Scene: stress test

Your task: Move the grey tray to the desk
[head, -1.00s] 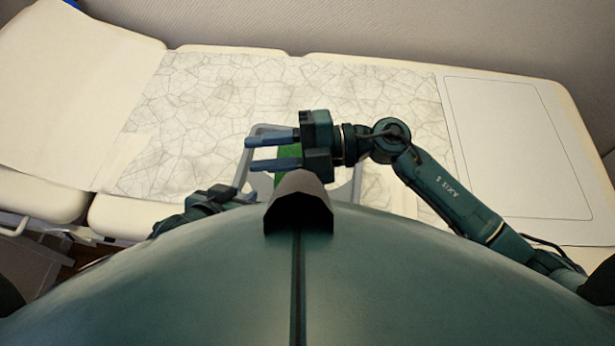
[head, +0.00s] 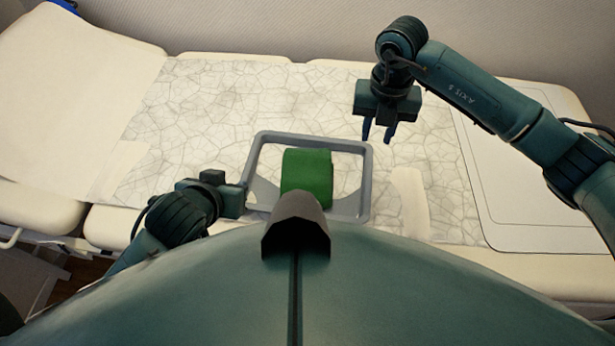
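The grey tray (head: 368,185) has a raised rim and sits on the crackle-patterned sheet in the middle of the couch. A green block-like thing (head: 307,174) is within the tray; its lower part is hidden by my body. My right gripper (head: 379,132) points down beside the tray's far right corner, its two blue fingers apart with nothing between them. My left gripper (head: 240,197) is at the tray's left rim. Its fingers cannot be made out, so whether it grips the rim is unclear. The tray's near edge is partly hidden. No desk can be identified.
The padded couch (head: 235,52) runs across the view, with a raised backrest (head: 70,90) at left and a wall behind. A pale strip (head: 411,200) lies right of the tray. A flat white outlined panel (head: 520,190) lies farther right, partly under my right arm.

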